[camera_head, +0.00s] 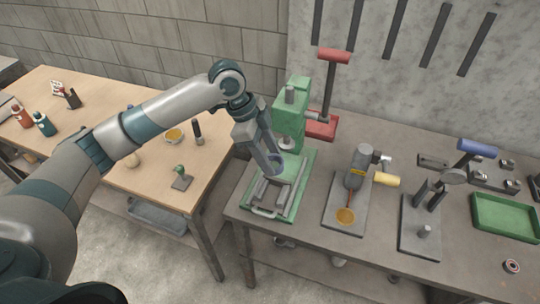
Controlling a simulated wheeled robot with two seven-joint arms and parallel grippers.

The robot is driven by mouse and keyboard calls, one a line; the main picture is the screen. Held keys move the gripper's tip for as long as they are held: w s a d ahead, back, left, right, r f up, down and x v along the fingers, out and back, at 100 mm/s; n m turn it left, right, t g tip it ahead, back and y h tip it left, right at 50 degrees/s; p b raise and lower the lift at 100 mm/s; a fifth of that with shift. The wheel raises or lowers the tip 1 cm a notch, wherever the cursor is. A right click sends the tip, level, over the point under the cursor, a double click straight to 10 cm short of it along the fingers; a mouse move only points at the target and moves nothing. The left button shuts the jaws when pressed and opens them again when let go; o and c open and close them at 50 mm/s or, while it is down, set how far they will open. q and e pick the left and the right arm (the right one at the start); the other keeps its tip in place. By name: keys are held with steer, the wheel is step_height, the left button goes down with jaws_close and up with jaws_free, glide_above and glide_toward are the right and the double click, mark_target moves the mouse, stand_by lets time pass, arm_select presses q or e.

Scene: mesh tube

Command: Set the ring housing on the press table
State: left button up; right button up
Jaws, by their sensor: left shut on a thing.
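My left gripper (270,164) points down at the press and is shut on the ring housing (278,164). The ring housing is a small blue-grey ring, partly hidden by the fingers. It is over the press table (267,198), a green base plate with grey bars and a front handle. I cannot tell whether the ring touches the bars. The green press column (291,118) with its red-ended lever (333,56) stands just behind. My right gripper is not in view.
On the grey bench, a yellow-handled tool stand (358,180), a blue-handled stand (432,190) and a green tray (505,217) stand to the right. A small ring (512,265) lies near the front right. A wooden table (150,180) with bottles and small parts is on the left.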

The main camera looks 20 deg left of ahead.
arm_select(q)
step_height(320, 180, down, 5)
steer(key=b, duration=0.3)
steer(key=shift+f+b, duration=0.15)
steer(key=shift+b, duration=0.2)
stand_by(0.5)
steer(key=shift+p, duration=0.95)
stand_by(1.1)
steer(key=shift+f+b, duration=0.45)
steer(key=shift+f, duration=1.55)
stand_by(2.5)
